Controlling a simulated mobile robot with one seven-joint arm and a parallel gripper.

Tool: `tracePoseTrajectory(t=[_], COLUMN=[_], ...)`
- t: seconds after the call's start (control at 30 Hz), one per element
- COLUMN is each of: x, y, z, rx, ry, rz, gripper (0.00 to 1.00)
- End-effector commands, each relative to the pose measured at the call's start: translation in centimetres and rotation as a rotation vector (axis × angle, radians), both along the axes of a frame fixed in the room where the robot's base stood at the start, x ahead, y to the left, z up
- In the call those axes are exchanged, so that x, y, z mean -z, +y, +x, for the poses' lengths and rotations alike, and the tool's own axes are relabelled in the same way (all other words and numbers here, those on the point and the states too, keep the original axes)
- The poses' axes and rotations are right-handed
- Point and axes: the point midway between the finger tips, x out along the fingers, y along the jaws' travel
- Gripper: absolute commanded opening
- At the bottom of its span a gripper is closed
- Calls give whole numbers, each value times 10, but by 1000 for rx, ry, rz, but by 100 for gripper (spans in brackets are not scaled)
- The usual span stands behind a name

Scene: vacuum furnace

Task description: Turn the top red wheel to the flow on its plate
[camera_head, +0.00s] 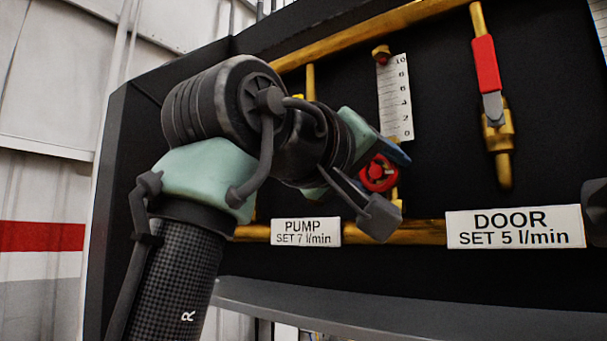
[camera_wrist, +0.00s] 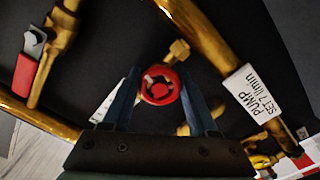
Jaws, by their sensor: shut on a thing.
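A small red wheel (camera_head: 379,172) with a spoked face sits on brass piping just above and right of the PUMP plate (camera_head: 306,232), which reads "SET 7 l/min". In the wrist view the red wheel (camera_wrist: 159,86) lies between the two blue fingers of my gripper (camera_wrist: 160,98). The gripper is shut on the wheel, though the contact is hard to see. In the head view one blue fingertip (camera_head: 396,152) shows beside the wheel, and the wrist hides the rest. A white scale (camera_head: 394,97) marked 0 to 10 stands above the wheel; its reading cannot be told.
A DOOR plate (camera_head: 515,228) reading "SET 5 l/min" is on the right. A red-handled lever valve (camera_head: 485,64) hangs above it on a brass pipe. A horizontal brass pipe (camera_head: 415,232) runs behind the plates. A grey ledge (camera_head: 400,305) lies below the dark panel.

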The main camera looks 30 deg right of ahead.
Motion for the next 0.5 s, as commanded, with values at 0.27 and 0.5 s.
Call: tracePoseTrajectory(t=[0.27,0.5], x=[-1,-2], y=[0,0], z=[0,0], rx=[0,-1], ry=[-14,-104], rz=[4,42], gripper=[4,4])
